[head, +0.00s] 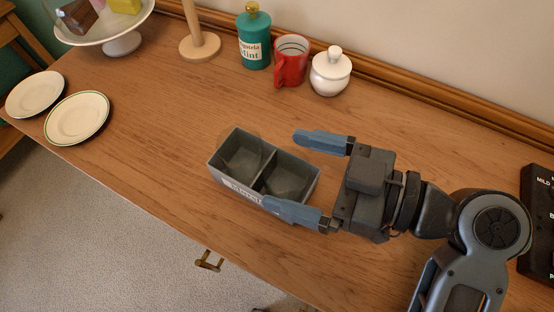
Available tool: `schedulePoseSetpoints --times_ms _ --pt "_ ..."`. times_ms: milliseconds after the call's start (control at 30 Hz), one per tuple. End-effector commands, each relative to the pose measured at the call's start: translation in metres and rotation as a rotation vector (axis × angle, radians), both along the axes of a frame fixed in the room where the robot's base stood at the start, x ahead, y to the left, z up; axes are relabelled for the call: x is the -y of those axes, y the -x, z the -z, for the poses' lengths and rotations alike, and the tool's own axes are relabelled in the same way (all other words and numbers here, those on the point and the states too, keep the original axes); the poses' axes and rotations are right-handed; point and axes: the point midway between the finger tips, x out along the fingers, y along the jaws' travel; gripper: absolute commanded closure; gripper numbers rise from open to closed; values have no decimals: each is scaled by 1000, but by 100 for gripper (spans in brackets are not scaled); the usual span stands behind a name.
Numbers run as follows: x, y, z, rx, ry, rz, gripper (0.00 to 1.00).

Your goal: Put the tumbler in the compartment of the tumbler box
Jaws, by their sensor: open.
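The tumbler box (214,162) is a grey open box with two compartments and a printed label on its front side. It stands on the wooden top, left of my gripper. A faint, clear round outline, which looks like the glass tumbler (239,148), shows at the left compartment and rises a little above the back rim. The right compartment looks empty.
A white lidded pot (330,73), red mug (291,62), teal jar (254,38) and wooden stand (200,42) line the back. Plates (77,118) and a cake stand (122,42) are at left. A dark labelled object (538,215) is at right. The front edge is close to the box.

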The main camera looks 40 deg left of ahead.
Motion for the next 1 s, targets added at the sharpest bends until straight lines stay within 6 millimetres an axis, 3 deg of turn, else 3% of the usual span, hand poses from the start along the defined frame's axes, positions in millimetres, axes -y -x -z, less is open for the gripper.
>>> schedulePoseSetpoints --times_ms 200,400,600,1000 --pt "44 -15 -8 3 -1 5 3" --pt "68 -22 -14 0 0 2 3" --pt "77 -24 -16 0 1 0 3" --pt "75 -18 -15 -8 12 6 3"
